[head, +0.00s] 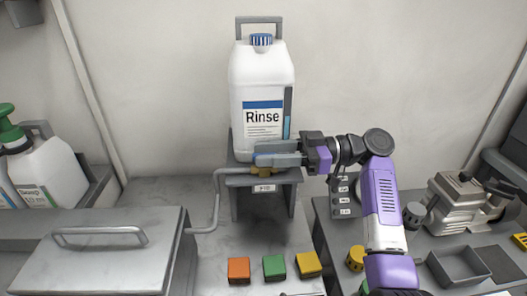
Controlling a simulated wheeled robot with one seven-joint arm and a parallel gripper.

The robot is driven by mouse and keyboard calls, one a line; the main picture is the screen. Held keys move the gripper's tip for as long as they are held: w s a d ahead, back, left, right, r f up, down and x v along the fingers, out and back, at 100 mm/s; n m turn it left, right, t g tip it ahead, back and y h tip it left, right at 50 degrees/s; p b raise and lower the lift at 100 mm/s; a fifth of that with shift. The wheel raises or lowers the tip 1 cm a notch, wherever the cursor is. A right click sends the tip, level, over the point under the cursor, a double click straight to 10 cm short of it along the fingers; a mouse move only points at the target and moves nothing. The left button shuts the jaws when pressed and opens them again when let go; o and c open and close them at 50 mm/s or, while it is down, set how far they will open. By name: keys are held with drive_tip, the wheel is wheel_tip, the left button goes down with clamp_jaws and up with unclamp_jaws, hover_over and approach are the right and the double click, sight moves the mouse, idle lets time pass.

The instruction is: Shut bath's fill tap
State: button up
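The brass fill tap (263,171) sits at the front of the grey stand, below the white Rinse container (262,100). A grey pipe (217,195) runs from the tap down to the bath (95,265), a grey box with a closed, handled lid at the lower left. My gripper (265,154) reaches in from the right, its fingers pointing left just above the tap body. A small blue part shows at the fingertips; it may be the tap's handle, mostly hidden by the fingers. I cannot tell whether the fingers grip it.
Orange (238,270), green (274,268) and yellow (308,264) blocks lie on the counter in front of the stand (264,182). A metal compressor (462,203) and a grey tray (458,268) are at right. A green-topped bottle (42,170) stands at left.

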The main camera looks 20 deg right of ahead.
drive_tip(key=shift+w+a, duration=0.15)
drive_tip(key=shift+a, duration=0.3)
drive_tip(key=shift+c, duration=0.4)
clamp_jaws()
